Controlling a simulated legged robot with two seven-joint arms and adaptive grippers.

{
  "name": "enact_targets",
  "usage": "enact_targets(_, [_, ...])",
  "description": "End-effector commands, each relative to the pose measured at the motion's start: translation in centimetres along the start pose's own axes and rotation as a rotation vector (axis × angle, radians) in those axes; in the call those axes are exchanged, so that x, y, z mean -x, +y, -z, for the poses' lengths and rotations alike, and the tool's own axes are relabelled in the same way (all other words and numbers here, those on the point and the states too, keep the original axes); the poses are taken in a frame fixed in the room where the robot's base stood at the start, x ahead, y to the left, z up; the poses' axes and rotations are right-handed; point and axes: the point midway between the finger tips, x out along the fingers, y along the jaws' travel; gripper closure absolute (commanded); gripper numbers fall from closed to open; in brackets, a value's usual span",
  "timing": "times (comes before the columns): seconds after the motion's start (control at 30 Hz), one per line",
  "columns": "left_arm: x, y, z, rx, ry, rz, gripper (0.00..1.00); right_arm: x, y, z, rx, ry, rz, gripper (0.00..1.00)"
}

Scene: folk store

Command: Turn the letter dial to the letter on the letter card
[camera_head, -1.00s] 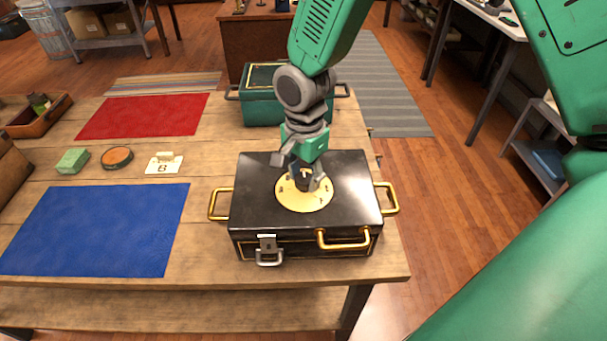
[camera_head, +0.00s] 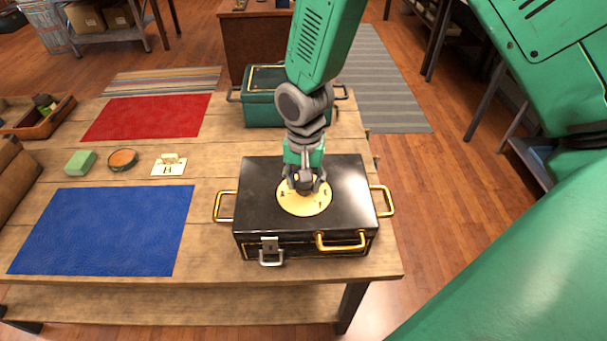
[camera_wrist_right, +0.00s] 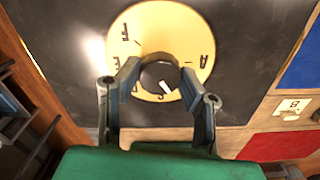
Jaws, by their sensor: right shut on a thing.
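The letter dial is a round yellow plate (camera_head: 305,204) with black letters and a dark knob (camera_wrist_right: 158,76), on top of a black case (camera_head: 345,190). My right gripper (camera_head: 305,186) points down over the dial, its fingers shut on the knob's sides. In the right wrist view the fingers (camera_wrist_right: 156,88) flank the knob, whose white mark points to the lower right. An A and an F are legible on the plate; the fingers partly hide other letters. The letter card (camera_head: 169,168) stands left of the case; its letter is too small to read surely. My left gripper is out of view.
The black case has brass side handles (camera_head: 383,202) and a front latch (camera_head: 270,250). A green box (camera_head: 265,108) stands behind it. A blue mat (camera_head: 100,232), red mat (camera_head: 145,118), green block (camera_head: 80,162) and round tin (camera_head: 122,160) lie left on the wooden table.

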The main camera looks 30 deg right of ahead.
Motion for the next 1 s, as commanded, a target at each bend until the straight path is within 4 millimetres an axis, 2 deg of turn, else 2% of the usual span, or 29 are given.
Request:
enact_targets(0.4, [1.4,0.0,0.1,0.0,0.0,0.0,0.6,0.1,-0.1,0.1,0.204,0.003,0.003,0.95])
enact_targets(0.97, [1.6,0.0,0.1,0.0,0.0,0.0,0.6,0.1,-0.2,0.2,0.235,0.005,0.004,0.95])
enact_targets(1.0, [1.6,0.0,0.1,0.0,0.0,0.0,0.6,0.1,-0.2,0.2,0.235,0.005,0.004,0.56])
